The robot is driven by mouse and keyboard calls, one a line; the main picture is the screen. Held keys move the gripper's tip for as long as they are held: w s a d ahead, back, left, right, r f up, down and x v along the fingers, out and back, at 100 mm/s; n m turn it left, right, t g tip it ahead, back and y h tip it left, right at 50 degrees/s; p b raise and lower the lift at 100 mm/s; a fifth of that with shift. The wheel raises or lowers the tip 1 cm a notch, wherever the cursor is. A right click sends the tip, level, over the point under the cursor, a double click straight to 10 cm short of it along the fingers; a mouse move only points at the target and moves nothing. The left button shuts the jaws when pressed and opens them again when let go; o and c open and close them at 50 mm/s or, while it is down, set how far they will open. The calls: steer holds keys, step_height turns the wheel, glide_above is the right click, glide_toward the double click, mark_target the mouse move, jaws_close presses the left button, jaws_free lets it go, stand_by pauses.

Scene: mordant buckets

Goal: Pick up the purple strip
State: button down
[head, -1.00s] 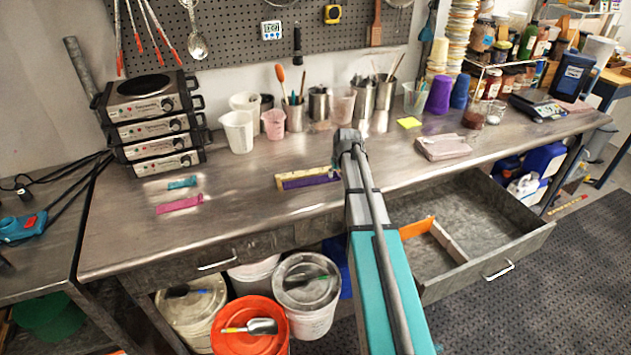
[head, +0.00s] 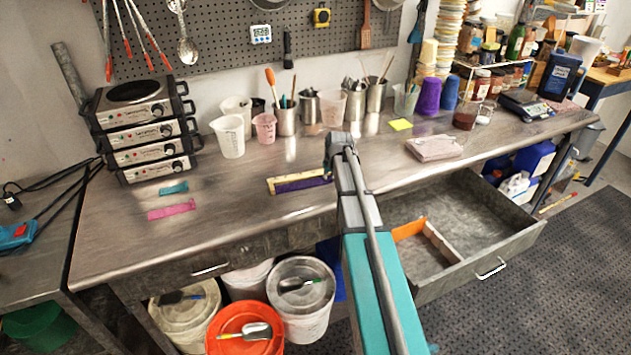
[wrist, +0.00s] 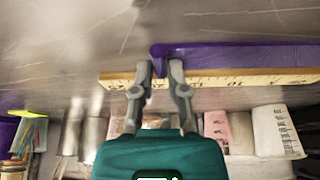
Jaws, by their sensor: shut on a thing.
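The purple strip (head: 300,185) lies on the metal bench along the front of a pale yellow ruler (head: 284,181). In the wrist view the purple strip (wrist: 245,56) runs right from my fingertips, beside the ruler (wrist: 240,80) with its printed numbers. My gripper (wrist: 158,68) reaches over the ruler, its fingers close together with the strip's end between them. It is shut on that end. In the head view my gripper (head: 328,172) is at the right end of the strip, and my arm hides part of it. I cannot tell whether the strip is lifted at all.
A pink strip (head: 171,210) and a teal piece (head: 174,188) lie to the left. Cups and metal pots (head: 286,121) stand behind the ruler. A folded cloth (head: 434,147) lies to the right. An open drawer (head: 440,240) juts out below.

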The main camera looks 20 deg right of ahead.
steer(key=shift+r, duration=0.15)
step_height(320, 180, up, 2)
steer(key=p, duration=0.2)
steer(key=shift+r+p, duration=0.1)
steer(key=shift+p, duration=0.25)
steer(key=s+d+r+p, duration=0.3)
steer(key=s+r+p, duration=0.7)
steer(key=s, duration=0.3)
steer(key=shift+s+r, duration=0.25)
steer(key=shift+s, duration=0.05)
